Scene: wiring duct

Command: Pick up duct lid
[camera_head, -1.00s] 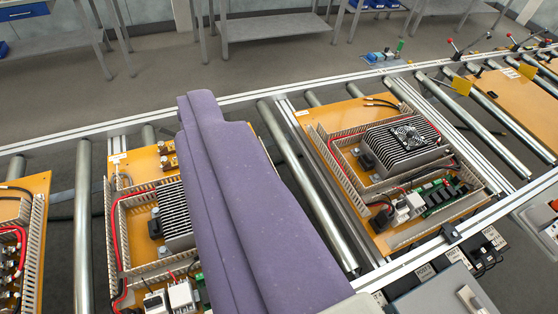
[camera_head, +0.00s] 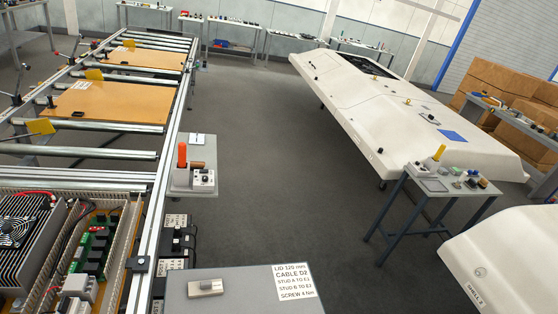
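I cannot make out a duct lid for certain in this view. Beige slotted wiring duct (camera_head: 115,255) runs along the orange panel at the lower left, its top open where I see it. A grey surface (camera_head: 235,300) at the bottom carries a white label (camera_head: 293,281) that reads "LID 120 mm, CABLE D2" and more lines. A small grey block with a dark spot (camera_head: 205,287) lies on that surface; I cannot tell what it is. My gripper is not in view.
A blue-grey table (camera_head: 440,195) and large white panel (camera_head: 400,110) stand right. Grey floor between is clear.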

